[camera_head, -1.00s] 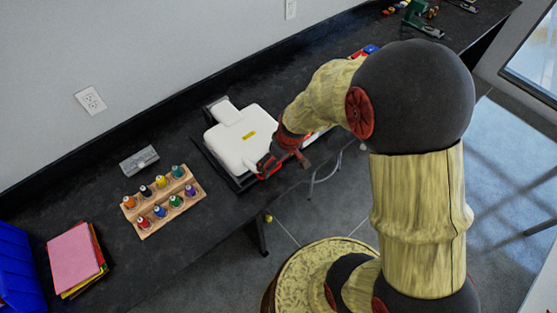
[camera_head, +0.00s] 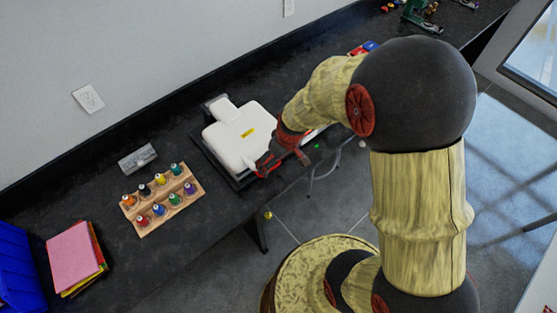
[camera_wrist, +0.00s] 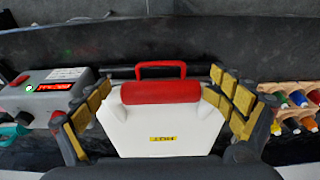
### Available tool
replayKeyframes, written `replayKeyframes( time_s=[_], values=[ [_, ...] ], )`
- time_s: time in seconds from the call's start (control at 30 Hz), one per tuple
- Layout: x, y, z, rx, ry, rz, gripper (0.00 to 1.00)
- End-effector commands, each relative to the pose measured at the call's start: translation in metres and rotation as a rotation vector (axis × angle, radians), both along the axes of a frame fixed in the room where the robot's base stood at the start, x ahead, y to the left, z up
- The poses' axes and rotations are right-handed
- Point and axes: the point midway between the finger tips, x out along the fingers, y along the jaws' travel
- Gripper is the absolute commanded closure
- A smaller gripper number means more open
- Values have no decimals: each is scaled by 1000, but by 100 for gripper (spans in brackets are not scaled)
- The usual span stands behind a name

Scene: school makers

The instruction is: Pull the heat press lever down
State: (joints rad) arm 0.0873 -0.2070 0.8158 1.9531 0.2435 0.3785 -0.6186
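The heat press (camera_head: 232,138) has a white body with a yellow label and stands on the black counter. In the wrist view its white body (camera_wrist: 165,130) fills the centre, with a red bar (camera_wrist: 160,92) and a red looped lever handle (camera_wrist: 160,66) at its top. My gripper (camera_head: 270,163) is at the press's front edge in the head view. In the wrist view my gripper (camera_wrist: 161,84) is open, its yellow-padded fingers apart on either side of the red bar. I cannot tell whether the fingers touch the press.
A grey control box (camera_wrist: 45,92) with a red display stands left of the press in the wrist view. A wooden rack (camera_head: 163,205) of thread spools, a small grey box (camera_head: 138,158), coloured folders (camera_head: 73,258) and a blue bin (camera_head: 18,268) are on the counter.

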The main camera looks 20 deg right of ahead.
Motion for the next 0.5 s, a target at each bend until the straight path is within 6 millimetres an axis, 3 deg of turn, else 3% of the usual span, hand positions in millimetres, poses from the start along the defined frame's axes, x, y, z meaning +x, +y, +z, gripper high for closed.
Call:
replayKeyframes(
  time_s=[0.5],
  values=[
    [-20, -7, 91, 0, -2, 0, 6]
  ],
)
